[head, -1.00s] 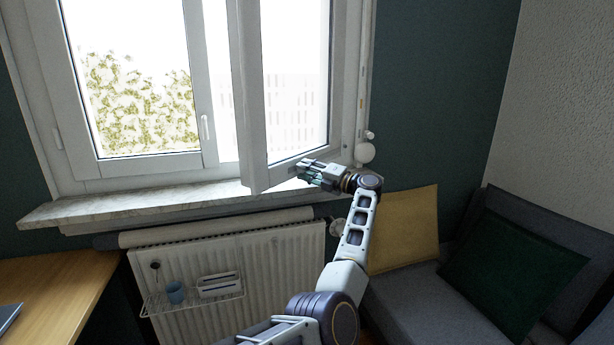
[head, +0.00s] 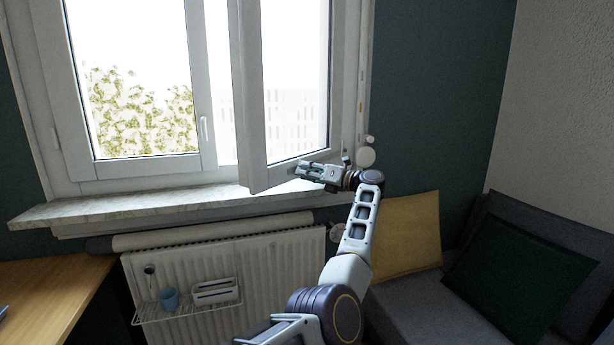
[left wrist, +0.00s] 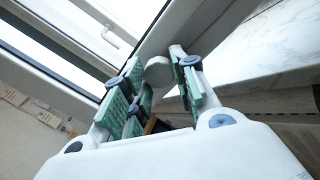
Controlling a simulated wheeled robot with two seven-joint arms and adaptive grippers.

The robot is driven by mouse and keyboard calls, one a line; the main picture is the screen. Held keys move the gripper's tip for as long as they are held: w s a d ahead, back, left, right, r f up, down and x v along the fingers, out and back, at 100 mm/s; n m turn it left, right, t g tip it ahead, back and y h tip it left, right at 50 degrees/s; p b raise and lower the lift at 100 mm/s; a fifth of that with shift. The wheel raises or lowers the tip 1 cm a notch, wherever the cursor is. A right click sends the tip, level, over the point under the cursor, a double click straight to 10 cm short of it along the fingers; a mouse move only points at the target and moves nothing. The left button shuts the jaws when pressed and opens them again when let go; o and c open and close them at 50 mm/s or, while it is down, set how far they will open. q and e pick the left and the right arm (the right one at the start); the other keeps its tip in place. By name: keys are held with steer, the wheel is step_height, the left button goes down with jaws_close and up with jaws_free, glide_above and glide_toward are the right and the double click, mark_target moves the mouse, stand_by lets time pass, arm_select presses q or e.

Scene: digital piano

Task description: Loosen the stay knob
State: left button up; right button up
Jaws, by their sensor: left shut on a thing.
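The stay knob is a small pale round knob (left wrist: 158,71) on the lower edge of the open window sash (head: 251,110). It shows between the finger pads in the left wrist view. My left gripper (head: 299,169) is at the sash's lower rail, with its arm reaching up from the bottom of the head view. Its green-padded fingers (left wrist: 160,85) are shut on the knob, one on each side. In the head view the knob is hidden by the fingers. My right gripper is not in view.
A marble sill (head: 140,208) runs below the window, above a white radiator (head: 270,258). A wire rack on the radiator holds a blue cup (head: 170,299). A sofa with a yellow cushion (head: 408,235) and a green cushion (head: 518,265) stands right. A wooden desk (head: 55,290) is left.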

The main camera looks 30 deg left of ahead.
arm_select(q)
steer(key=n, duration=0.3)
steer(key=shift+f+b, duration=0.2)
steer(key=shift+b, duration=0.2)
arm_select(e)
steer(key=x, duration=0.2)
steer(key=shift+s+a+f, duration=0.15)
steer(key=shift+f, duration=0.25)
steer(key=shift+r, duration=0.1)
arm_select(q)
steer(key=o, duration=1.1)
steer(key=shift+c, duration=0.2)
steer(key=shift+r, duration=0.15)
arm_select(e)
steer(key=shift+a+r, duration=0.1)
arm_select(q)
steer(key=shift+d, duration=0.1)
steer(key=d, duration=1.1)
steer(key=shift+d, duration=0.4)
